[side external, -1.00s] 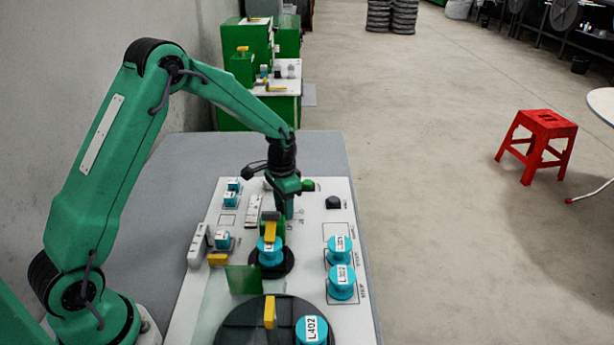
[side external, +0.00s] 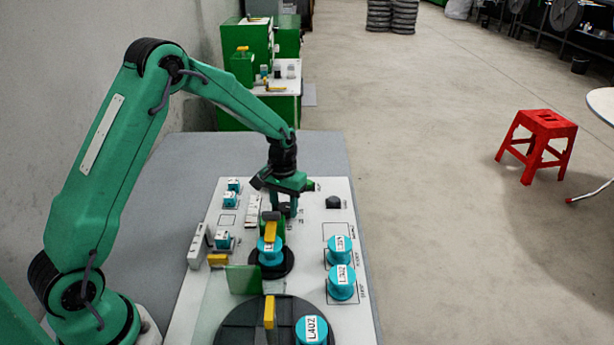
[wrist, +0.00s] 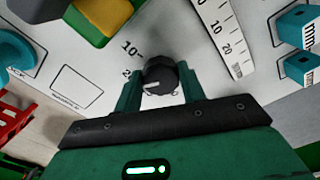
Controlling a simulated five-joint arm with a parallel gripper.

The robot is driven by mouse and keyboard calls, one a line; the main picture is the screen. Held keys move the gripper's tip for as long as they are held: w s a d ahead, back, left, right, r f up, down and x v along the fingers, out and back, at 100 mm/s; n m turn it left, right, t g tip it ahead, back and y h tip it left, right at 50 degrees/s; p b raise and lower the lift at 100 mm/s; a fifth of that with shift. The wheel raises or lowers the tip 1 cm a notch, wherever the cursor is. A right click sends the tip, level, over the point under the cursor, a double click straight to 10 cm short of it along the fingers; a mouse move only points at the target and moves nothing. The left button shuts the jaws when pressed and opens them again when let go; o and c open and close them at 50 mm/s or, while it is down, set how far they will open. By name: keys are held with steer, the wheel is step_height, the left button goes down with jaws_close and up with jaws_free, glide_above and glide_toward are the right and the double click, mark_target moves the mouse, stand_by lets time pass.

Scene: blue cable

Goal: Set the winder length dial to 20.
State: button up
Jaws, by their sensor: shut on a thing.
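The length dial (wrist: 160,78) is a small black knob with a white mark, seen in the wrist view. My gripper (wrist: 160,88) is shut on it, one finger on each side. The white mark points to the left, toward the lower printed number, which begins with 2 and is partly hidden by my left finger. A printed 10 stands above it. In the side external view my gripper (side external: 287,209) reaches down to the far part of the white panel (side external: 222,282) and mostly hides the dial.
Teal spools (side external: 341,281) stand at the panel's right. A spool beside a yellow block (side external: 271,232) stands close in front of my gripper. Another black knob (side external: 333,202) is right of it. A printed ruler (wrist: 222,38) and teal blocks (wrist: 300,25) lie near the dial.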

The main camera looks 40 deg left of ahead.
mark_target(285, 207)
steer(key=shift+w+r, duration=0.1)
steer(key=shift+r, duration=0.05)
steer(key=o, duration=1)
step_height(285, 207, up, 7)
steer(key=shift+f, duration=0.1)
steer(key=shift+r, duration=0.45)
